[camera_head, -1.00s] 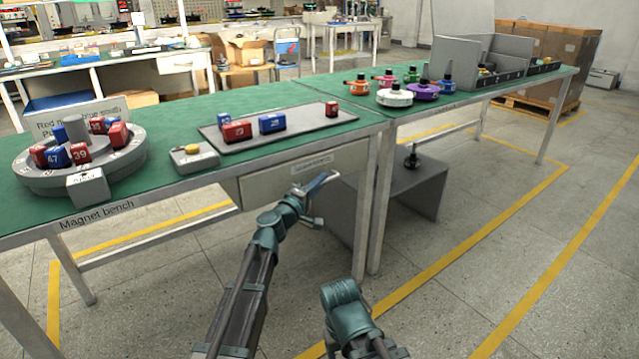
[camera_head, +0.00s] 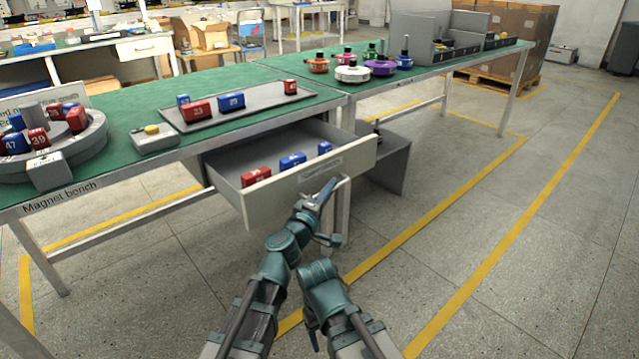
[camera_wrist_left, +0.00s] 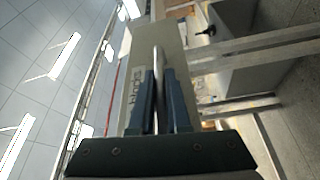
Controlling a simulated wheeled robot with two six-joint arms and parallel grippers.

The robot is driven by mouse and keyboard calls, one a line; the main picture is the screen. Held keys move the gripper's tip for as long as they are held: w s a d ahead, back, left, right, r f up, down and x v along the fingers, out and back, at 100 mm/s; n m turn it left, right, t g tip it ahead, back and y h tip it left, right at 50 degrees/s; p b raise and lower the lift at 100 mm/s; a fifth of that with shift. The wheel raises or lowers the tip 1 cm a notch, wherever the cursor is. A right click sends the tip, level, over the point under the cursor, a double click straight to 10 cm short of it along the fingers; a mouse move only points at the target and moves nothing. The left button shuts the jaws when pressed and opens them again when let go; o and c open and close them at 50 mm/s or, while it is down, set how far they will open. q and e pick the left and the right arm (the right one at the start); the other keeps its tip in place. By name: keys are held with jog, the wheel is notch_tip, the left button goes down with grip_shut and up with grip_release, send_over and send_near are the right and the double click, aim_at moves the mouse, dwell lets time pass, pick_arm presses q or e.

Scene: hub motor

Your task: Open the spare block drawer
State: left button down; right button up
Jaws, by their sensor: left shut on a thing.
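The spare block drawer (camera_head: 313,168) is pulled out from under the green-topped magnet bench. Inside it lie red blocks (camera_head: 256,177) and blue blocks (camera_head: 292,161). My left gripper (camera_head: 326,190) is at the drawer's front, below its label. In the left wrist view, the two dark fingers of my left gripper (camera_wrist_left: 158,95) are shut on the metal drawer handle (camera_wrist_left: 158,62), with the pale drawer front (camera_wrist_left: 148,38) beyond. My right arm shows at the bottom middle of the head view, but its fingers cannot be made out.
A grey tray (camera_head: 262,112) with red and blue blocks lies on the bench above the drawer. A round grey fixture (camera_head: 92,140) and a small box with a yellow button (camera_head: 152,136) stand left. A grey shelf (camera_head: 393,165) stands right of the drawer. Floor at right is clear.

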pick_arm(q)
jog(key=shift+s+d, duration=0.5)
jog(key=shift+s, duration=0.35)
pick_arm(e)
jog(key=shift+s+d, duration=0.2)
jog(key=shift+s, duration=0.1)
pick_arm(q)
jog(key=c, duration=0.9)
grip_release()
